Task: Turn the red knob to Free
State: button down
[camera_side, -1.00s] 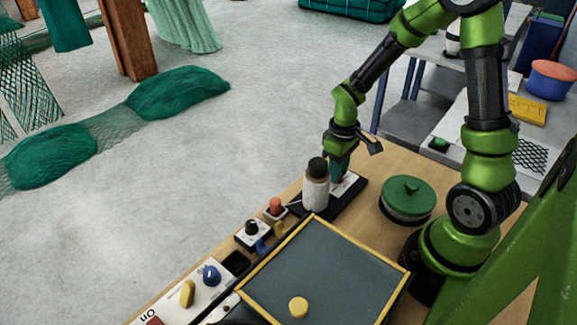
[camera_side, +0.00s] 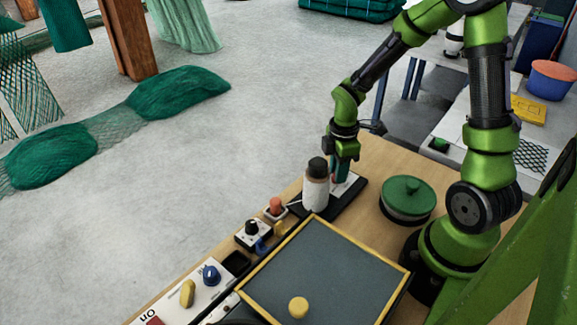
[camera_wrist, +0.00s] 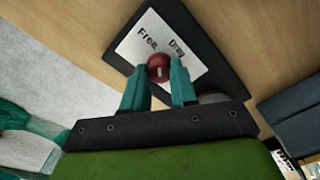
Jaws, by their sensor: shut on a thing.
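The red knob (camera_wrist: 158,67) sits on a white plate (camera_wrist: 136,45) with the printed words "Free" and "Drag", on a dark base (camera_wrist: 205,40). A pale mark on the knob points toward the lower edge in the wrist view. My gripper (camera_wrist: 158,80) is shut on the knob, with one teal finger on each side of it. In the side view my gripper (camera_side: 338,178) reaches down onto the dark base (camera_side: 352,200), behind a white bottle (camera_side: 315,192) with a black cap. The bottle and fingers hide the knob there.
The bottle stands close to my gripper. A green lidded pot (camera_side: 407,197) stands to the right. A yellow-rimmed tray (camera_side: 330,265) lies in front. Several other knobs, including a blue one (camera_side: 211,275), line the left table edge.

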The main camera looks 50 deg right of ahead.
jog(key=shift+n, duration=1.2)
jog(key=c, duration=0.9)
grip_release()
notch_tip(320, 180, up, 17)
